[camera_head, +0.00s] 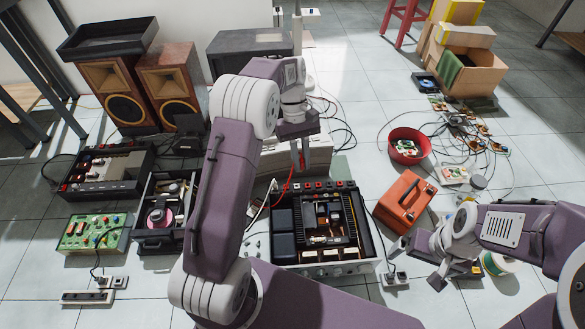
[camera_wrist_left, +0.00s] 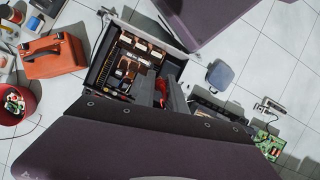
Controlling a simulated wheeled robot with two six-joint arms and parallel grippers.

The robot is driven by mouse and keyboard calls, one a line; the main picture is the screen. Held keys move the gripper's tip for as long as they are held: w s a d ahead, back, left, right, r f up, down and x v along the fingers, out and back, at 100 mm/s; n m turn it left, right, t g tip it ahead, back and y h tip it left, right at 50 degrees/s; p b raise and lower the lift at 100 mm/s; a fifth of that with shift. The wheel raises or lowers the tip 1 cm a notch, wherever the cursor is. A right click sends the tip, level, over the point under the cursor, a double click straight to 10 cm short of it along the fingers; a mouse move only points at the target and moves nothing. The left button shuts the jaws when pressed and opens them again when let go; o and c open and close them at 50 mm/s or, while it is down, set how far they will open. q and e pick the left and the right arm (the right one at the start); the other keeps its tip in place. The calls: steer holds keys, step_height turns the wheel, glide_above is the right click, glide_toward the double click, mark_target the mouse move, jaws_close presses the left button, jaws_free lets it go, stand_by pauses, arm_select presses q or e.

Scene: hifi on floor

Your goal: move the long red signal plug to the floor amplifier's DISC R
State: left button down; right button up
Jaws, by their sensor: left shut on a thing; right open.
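The open floor amplifier (camera_head: 376,225) stands in the middle of the head view, with a row of small red and pale sockets (camera_head: 311,185) along its rear edge. My left gripper (camera_head: 302,166) is above and behind that rear edge, shut on a red plug (camera_head: 301,158). A red cable (camera_head: 285,187) hangs near it toward the amplifier's rear left. In the left wrist view the dark gripper fingers (camera_wrist_left: 168,92) reach beside the amplifier (camera_wrist_left: 104,68); the plug is mostly hidden there. Socket labels are too small to read. My right gripper (camera_head: 416,263) is open and empty, right of the amplifier.
A red toolbox (camera_head: 405,200) and red bowl (camera_head: 408,145) stand right of the amplifier. Speakers (camera_head: 172,82) stand behind. Cables spread over the right floor.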

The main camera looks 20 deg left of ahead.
arm_select(q)
steer(key=w+a+f+n+t+b, duration=0.1)
steer(key=w+f+n+t+b, duration=0.15)
steer(key=w+f+n, duration=0.45)
steer(key=w+a+f+n+t+b, duration=0.15)
steer(key=w+f+n+t, duration=0.25)
steer(key=w+n, duration=0.65)
steer(key=a+f+n+b, duration=0.3)
steer(key=a+f, duration=0.2)
steer(key=f, duration=0.5)
steer(key=s+a+f+n+t+y+b, duration=0.1)
steer(key=a+f+n+b, duration=0.2)
steer(key=f, duration=0.8)
steer(key=shift+a+f+n+b, duration=0.3)
steer(key=shift+a+b, duration=0.4)
steer(key=shift+a, duration=0.35)
step_height(320, 180, down, 5)
steer(key=b, duration=0.5)
steer(key=shift+r, duration=0.1)
steer(key=shift+r+p, duration=0.1)
steer(key=shift+p, duration=0.3)
